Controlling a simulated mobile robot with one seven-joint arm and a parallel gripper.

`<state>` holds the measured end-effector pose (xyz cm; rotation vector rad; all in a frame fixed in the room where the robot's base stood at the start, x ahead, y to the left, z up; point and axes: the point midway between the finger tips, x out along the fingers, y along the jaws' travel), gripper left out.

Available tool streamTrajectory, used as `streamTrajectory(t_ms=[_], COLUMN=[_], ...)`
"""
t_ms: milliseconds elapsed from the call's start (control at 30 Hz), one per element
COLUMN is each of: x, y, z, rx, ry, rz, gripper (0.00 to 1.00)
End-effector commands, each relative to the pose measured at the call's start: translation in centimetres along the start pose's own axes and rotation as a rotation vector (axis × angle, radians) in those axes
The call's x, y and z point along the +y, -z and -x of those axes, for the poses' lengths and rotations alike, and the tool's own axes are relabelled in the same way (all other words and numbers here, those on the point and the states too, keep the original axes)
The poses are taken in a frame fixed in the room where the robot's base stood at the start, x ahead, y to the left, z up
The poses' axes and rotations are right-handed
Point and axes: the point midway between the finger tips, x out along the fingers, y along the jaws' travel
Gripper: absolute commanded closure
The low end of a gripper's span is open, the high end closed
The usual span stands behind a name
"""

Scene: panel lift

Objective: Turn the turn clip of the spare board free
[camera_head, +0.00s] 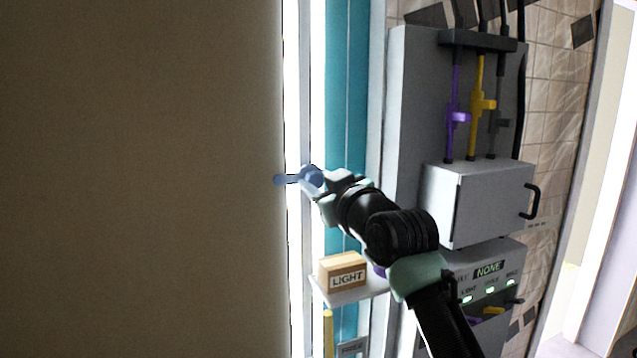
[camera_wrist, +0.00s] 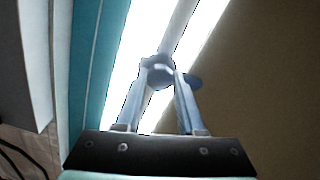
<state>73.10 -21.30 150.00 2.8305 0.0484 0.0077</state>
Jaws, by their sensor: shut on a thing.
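The turn clip (camera_head: 287,180) is a small blue piece at the right edge of a large plain brown board (camera_head: 140,180). Its rounded tongue points left and overlaps the board's edge in the head view. My gripper (camera_head: 312,179) is at the clip's right end and shut on it. In the wrist view the clip (camera_wrist: 193,81) shows between and past my two fingers (camera_wrist: 161,80), with its tongue over the brown board (camera_wrist: 250,85). My fingers hide part of the clip. No label shows on the board.
A box marked LIGHT (camera_head: 343,273) stands on a small shelf (camera_head: 352,294) below my arm. A grey cabinet (camera_head: 480,200) with a black handle, purple and yellow levers and a NONE display is close on the right. A bright gap runs beside the board.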

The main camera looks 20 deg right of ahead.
Motion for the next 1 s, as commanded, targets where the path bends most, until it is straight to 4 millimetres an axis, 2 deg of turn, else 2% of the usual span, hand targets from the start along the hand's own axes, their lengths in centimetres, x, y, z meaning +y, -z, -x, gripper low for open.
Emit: streamTrajectory(t_ms=[367, 1000], x=[-0.15, -0.08], y=[-0.02, 0.11], z=[-0.04, -0.04], rx=[0.000, -0.002], ry=[0.003, 0.003], rz=[-0.153, -0.746], gripper=[1.00, 1.00])
